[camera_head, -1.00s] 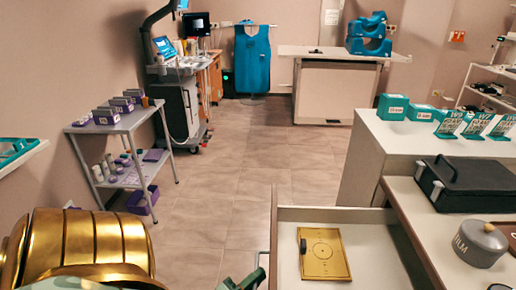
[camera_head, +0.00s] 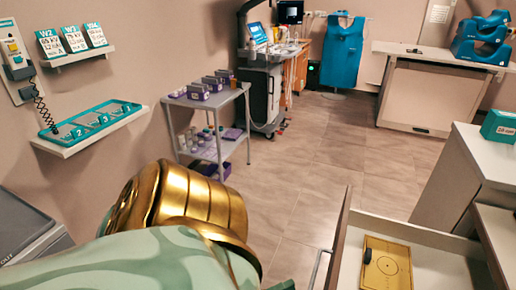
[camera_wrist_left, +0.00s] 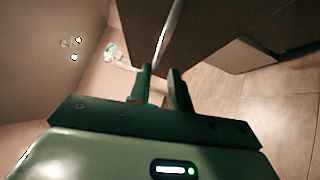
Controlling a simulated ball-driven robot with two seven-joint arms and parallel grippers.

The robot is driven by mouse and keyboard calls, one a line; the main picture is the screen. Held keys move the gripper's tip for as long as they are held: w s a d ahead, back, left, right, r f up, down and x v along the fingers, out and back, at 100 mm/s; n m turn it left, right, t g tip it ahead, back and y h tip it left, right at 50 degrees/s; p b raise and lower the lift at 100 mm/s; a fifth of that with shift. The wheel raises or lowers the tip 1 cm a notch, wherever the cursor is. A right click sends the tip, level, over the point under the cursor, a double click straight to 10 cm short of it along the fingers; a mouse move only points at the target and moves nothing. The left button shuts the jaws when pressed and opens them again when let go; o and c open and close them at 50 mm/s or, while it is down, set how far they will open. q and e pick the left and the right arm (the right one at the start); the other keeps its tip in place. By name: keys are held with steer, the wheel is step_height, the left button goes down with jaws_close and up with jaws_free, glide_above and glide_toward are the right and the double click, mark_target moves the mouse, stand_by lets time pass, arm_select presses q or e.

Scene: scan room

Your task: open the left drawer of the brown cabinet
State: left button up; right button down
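A drawer (camera_head: 405,232) stands pulled out of the cabinet at the lower right of the head view. A yellow board (camera_head: 386,268) with a small dark block (camera_head: 367,256) lies inside it. A thin bar handle (camera_head: 318,268) is on its front, facing left. My left arm crosses the lower left; only a dark green bit of its gripper (camera_head: 282,285) shows, left of the handle. In the left wrist view the fingers of my left gripper (camera_wrist_left: 161,72) are apart with a gap between them. A pale bar (camera_wrist_left: 167,32) shows beyond the tips. My right gripper is out of view.
A grey trolley (camera_head: 205,105) with purple boxes stands beyond my left arm. A wall shelf with a teal tray (camera_head: 92,121) is at the left. A white counter (camera_head: 462,170) stands behind the drawer. The floor between trolley and counter is clear.

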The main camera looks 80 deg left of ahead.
arm_select(q)
steer(key=s+d+f, duration=0.1)
steer(key=s, duration=0.6)
steer(key=shift+s, duration=0.2)
